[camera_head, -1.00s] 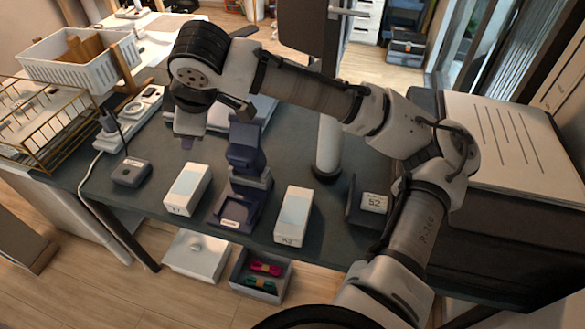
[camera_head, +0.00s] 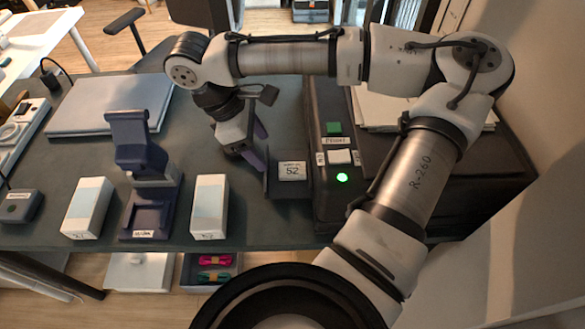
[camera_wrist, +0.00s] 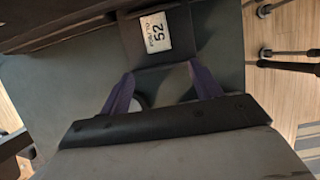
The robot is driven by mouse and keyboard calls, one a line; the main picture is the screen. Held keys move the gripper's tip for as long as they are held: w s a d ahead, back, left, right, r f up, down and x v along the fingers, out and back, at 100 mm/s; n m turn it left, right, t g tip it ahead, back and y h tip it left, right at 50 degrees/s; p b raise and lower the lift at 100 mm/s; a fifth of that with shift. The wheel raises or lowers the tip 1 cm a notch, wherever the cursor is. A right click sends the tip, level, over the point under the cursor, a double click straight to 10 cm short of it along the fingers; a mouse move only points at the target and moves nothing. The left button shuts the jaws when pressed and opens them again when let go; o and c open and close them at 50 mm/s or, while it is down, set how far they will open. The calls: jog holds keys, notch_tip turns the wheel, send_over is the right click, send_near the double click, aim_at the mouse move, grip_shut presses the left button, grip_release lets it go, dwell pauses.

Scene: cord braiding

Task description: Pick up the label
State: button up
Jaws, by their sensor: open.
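The label (camera_head: 292,171) is a small white piece marked 52. It lies on a dark tray (camera_head: 288,190) at the front of the black printer. In the wrist view the label (camera_wrist: 155,33) sits at the top centre, beyond my fingertips. My gripper (camera_head: 256,157) is just left of the tray, pointing down. In the wrist view my gripper (camera_wrist: 162,82) shows two purple fingers spread apart with nothing held between them. The fingers are apart from the label.
The black printer (camera_head: 330,207) has a lit green button and stands right of the tray. A blue stand (camera_head: 140,175) sits between two white boxes (camera_head: 88,207) (camera_head: 209,206). A closed laptop-like grey slab (camera_head: 110,105) lies behind.

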aim_at(279, 170)
jog(key=x, duration=0.7)
jog(key=shift+d+f, duration=0.1)
jog(key=shift+f, duration=0.1)
jog(key=shift+c, duration=0.4)
jog(key=c, duration=1)
